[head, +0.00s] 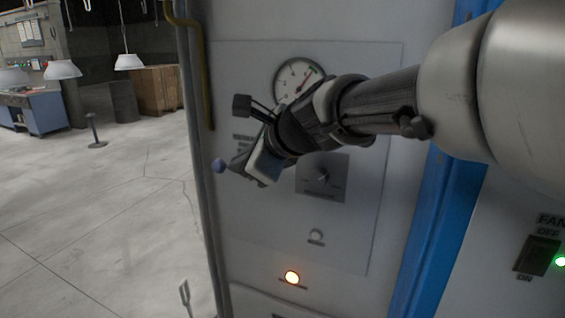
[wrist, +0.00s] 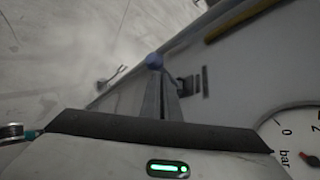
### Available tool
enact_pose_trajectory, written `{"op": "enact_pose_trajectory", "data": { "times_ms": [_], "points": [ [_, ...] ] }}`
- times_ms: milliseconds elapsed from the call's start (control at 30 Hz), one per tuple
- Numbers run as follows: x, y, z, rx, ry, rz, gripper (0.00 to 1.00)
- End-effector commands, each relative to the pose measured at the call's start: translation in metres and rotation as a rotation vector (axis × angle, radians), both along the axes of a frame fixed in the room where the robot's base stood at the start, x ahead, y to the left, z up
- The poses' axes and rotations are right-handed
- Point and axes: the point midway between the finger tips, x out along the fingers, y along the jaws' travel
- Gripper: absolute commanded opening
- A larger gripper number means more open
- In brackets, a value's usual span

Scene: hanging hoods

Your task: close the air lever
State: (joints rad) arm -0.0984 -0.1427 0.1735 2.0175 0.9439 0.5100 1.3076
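The air lever shows mainly as a blue ball knob (head: 218,165) at the left edge of the grey panel. In the wrist view the blue ball (wrist: 154,60) lies just beyond my fingertips, with a small dark mount (wrist: 186,86) to its right. My gripper (head: 240,166) reaches across the panel from the right, its tips close to the ball. In the wrist view my two fingers (wrist: 161,78) lie close together, so it looks shut. The lever's stem is mostly hidden, and I cannot tell whether the fingers touch it.
A yellow pipe (head: 201,75) runs along the panel's upper left edge. Open floor (head: 90,200) lies left.

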Motion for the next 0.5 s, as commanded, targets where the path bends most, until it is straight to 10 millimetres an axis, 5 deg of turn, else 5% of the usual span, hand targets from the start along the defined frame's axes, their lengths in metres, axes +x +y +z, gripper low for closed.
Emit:
{"op": "enact_pose_trajectory", "data": {
  "times_ms": [500],
  "points": [
    [0.0, 0.0, 0.017, 0.001, 0.001, -0.001, 0.0]
  ]
}}
